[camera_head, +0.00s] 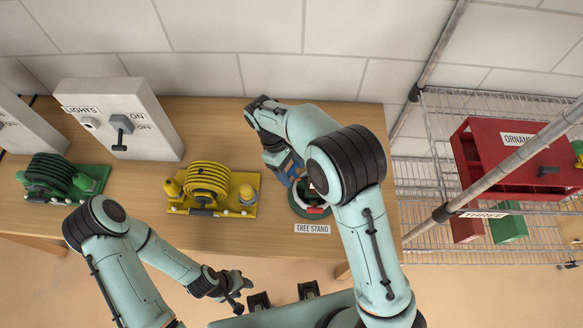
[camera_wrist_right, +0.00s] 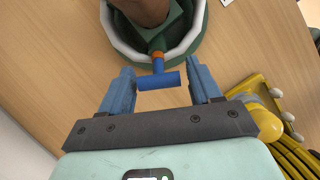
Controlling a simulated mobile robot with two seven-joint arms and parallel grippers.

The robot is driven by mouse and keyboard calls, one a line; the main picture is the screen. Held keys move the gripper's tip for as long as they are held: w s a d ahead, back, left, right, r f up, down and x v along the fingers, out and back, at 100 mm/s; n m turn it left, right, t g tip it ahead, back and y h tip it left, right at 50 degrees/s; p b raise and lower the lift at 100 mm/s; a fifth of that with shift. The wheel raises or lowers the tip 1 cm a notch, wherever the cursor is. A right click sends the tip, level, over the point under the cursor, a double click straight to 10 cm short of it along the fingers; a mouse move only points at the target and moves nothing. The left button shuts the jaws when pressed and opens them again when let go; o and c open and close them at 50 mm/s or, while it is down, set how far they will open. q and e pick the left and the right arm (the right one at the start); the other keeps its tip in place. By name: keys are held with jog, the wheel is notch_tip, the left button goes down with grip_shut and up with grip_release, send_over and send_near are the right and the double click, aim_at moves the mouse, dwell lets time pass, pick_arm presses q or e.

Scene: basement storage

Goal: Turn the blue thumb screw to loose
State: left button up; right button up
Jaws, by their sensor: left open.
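The blue thumb screw (camera_wrist_right: 158,80) is a T-shaped handle with an orange collar on the side of the green and white tree stand (camera_wrist_right: 193,45). In the right wrist view it sits between the two blue fingers of my right gripper (camera_wrist_right: 161,74), which are open, with a visible gap at the right finger. A brown trunk (camera_wrist_right: 145,8) stands in the stand. In the head view the tree stand (camera_head: 325,213) is partly hidden by my right arm, and the screw cannot be made out. My left gripper (camera_head: 238,298) is open and empty in front of the table.
A yellow hose reel unit (camera_head: 208,182) stands left of the stand, also in the wrist view (camera_wrist_right: 268,122). A green one (camera_head: 55,178) and a LIGHTS switch box (camera_head: 118,115) are further left. A wire shelf with a red box (camera_head: 500,155) stands right.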

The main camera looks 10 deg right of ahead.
dwell(0.3)
pick_arm(q)
jog(key=w+r+p, duration=0.3)
jog(key=shift+r, duration=0.35)
pick_arm(e)
jog(key=v, duration=1.3)
jog(key=shift+w, duration=0.2)
jog(key=shift+a, duration=0.1)
